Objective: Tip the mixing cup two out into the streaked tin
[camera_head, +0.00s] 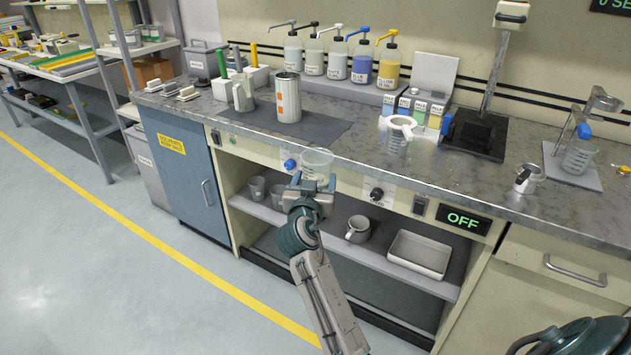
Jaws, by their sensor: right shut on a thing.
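My right gripper (312,187) is shut on a clear cup (318,160), which stands roughly upright in front of the bench's front edge. I take this for mixing cup two; no number on it can be read. A tall pale metal tin (288,98) with orange marks stands on a dark mat, behind and to the left of the cup and apart from it. It looks like the streaked tin; its inside cannot be seen. My left gripper is not in view.
A grey jug (243,95) stands left of the tin. Several pump bottles (337,57) line the back. A clear vessel with a white ring (398,137) stands to the right. The bench top (330,140) between is mostly clear. Shelves below hold cups and a tray (420,255).

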